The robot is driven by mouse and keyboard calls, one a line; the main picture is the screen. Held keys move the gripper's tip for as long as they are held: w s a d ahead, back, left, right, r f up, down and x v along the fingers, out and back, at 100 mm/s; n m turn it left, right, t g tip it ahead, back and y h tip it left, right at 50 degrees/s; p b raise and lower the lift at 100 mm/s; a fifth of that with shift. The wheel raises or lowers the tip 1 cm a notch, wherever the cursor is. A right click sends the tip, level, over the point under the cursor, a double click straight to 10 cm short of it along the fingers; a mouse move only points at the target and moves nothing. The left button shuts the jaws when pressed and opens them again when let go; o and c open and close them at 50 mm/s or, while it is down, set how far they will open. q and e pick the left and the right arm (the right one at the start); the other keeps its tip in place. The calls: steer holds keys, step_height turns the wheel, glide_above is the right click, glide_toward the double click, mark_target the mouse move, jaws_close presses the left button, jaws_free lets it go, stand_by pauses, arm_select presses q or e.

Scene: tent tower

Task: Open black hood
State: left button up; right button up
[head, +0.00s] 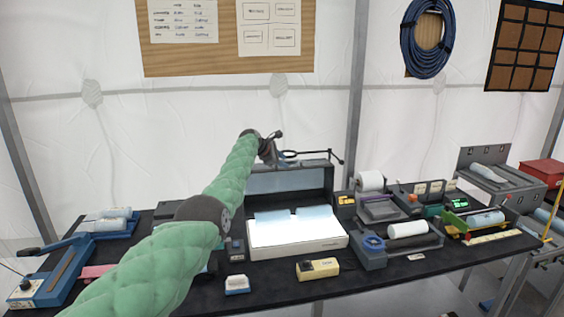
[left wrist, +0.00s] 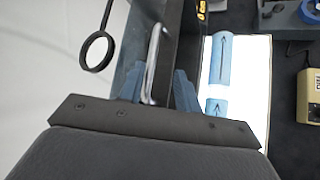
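The black hood (head: 330,178) stands raised at the back of a white light box (head: 298,246), whose bright top is uncovered with two blue tubes on it. My left gripper (head: 272,152) is at the hood's top edge, left of its middle. In the left wrist view its two blue fingers (left wrist: 158,88) are spread apart. A silver bar handle (left wrist: 154,55) lies between them, with a visible gap to the right finger. Contact with the left finger cannot be told. My right gripper is not in view.
A ring on a thin black arm (left wrist: 98,50) is close to the left gripper. A yellow device (head: 318,269) and a small blue-white block (head: 237,284) sit in front of the box. Tools and a white roll (head: 370,181) crowd the table's right.

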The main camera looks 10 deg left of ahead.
arm_select(q)
steer(key=shift+s+a+r, duration=0.1)
steer(key=shift+s, duration=0.05)
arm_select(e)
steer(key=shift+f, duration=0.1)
arm_select(q)
steer(key=b+v, duration=0.3)
steer(key=v, duration=0.4)
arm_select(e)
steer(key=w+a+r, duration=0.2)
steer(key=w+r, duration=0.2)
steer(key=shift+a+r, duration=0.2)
arm_select(q)
steer(key=shift+s+a+r, duration=0.1)
steer(key=shift+a+r, duration=0.05)
steer(key=shift+c, duration=0.4)
